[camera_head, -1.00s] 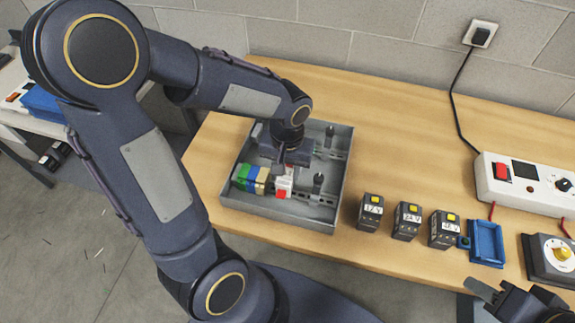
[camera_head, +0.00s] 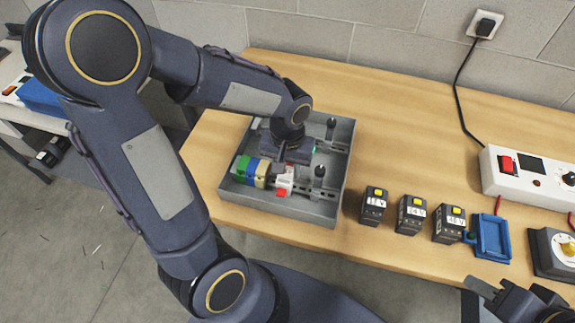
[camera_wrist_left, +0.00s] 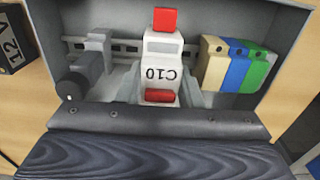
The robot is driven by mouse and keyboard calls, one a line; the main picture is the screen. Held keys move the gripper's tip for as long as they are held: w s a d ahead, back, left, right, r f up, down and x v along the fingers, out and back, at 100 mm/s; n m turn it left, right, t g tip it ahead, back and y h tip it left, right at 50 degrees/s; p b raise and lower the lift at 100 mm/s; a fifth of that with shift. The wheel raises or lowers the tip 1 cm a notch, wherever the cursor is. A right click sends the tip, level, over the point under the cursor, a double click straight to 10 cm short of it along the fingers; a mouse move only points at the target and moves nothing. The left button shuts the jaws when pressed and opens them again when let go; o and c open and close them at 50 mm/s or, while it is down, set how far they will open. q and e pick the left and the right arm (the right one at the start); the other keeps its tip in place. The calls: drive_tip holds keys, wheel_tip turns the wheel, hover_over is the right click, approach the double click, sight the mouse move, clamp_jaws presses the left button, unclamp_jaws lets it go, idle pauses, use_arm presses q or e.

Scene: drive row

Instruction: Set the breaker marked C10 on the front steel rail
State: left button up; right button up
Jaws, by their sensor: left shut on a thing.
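The C10 breaker (camera_wrist_left: 161,68) is white with red parts, its label upside down in the left wrist view. It also shows in the head view (camera_head: 285,182) inside the grey steel box (camera_head: 342,190). My left gripper (camera_wrist_left: 158,92) is shut on it, one finger on each side. The breaker is at the front steel rail (camera_wrist_left: 127,47), beside a beige, blue and green terminal block group (camera_wrist_left: 236,66). I cannot tell whether it is fully seated; its underside is hidden. My right gripper (camera_head: 497,291) is at the lower right, away from the box; its opening is unclear.
A blue tray (camera_head: 506,237) and a white power unit (camera_head: 525,172) are further right. The bench behind them is clear.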

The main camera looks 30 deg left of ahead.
use_arm(q)
drive_tip(key=shift+f+b, duration=0.45)
drive_tip(key=shift+f, duration=0.1)
drive_tip(key=o, duration=1.2)
drive_tip(key=shift+r, duration=0.2)
wheel_tip(320, 180, up, 8)
drive_tip(key=shift+f, duration=0.2)
